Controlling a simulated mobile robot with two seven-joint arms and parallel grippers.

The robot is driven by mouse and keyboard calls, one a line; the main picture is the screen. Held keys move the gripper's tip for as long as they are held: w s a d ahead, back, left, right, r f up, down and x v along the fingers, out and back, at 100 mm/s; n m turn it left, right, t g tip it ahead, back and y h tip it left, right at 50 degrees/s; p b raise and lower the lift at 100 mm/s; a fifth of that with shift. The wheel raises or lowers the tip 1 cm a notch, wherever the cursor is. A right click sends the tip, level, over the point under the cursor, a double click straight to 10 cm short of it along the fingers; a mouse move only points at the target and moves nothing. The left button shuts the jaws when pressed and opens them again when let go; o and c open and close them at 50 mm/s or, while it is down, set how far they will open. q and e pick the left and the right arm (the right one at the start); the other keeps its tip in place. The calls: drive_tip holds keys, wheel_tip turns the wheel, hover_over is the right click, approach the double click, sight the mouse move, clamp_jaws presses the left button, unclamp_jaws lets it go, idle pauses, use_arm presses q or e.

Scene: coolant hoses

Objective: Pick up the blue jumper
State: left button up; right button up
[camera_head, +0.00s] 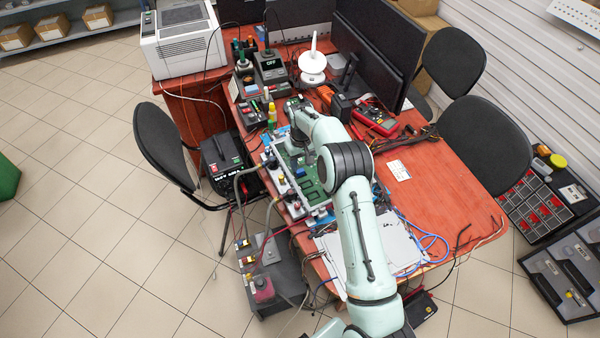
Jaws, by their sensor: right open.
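No blue jumper can be picked out with certainty. A thin blue cable (432,243) curls over the right edge of the grey flat panel on the red table. A small blue patch (283,131) shows by the green circuit board (308,178), too small to identify. My right arm reaches up over the table from the bottom. My right gripper (295,106) is small and partly hidden at the arm's far end, above the table behind the board. It is open, and I see nothing held in it. My left gripper is not in view.
A white strip with coloured fittings (284,183) runs along the board's left side. Hoses hang from it toward a grey box (272,278) on the floor. Monitors (378,55), a white dish-like device (313,63) and a red multimeter (375,118) crowd the table's far part. The table's right end is mostly clear.

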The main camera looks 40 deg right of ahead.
sight(301, 171)
drive_tip(key=f, duration=0.4)
drive_tip(key=shift+w+f, duration=0.2)
drive_tip(key=c, duration=0.8)
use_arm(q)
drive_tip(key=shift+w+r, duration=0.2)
use_arm(e)
drive_tip(key=shift+r, duration=0.15)
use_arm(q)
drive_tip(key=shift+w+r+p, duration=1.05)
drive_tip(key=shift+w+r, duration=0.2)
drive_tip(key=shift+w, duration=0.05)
use_arm(e)
drive_tip(key=shift+r, duration=9.9)
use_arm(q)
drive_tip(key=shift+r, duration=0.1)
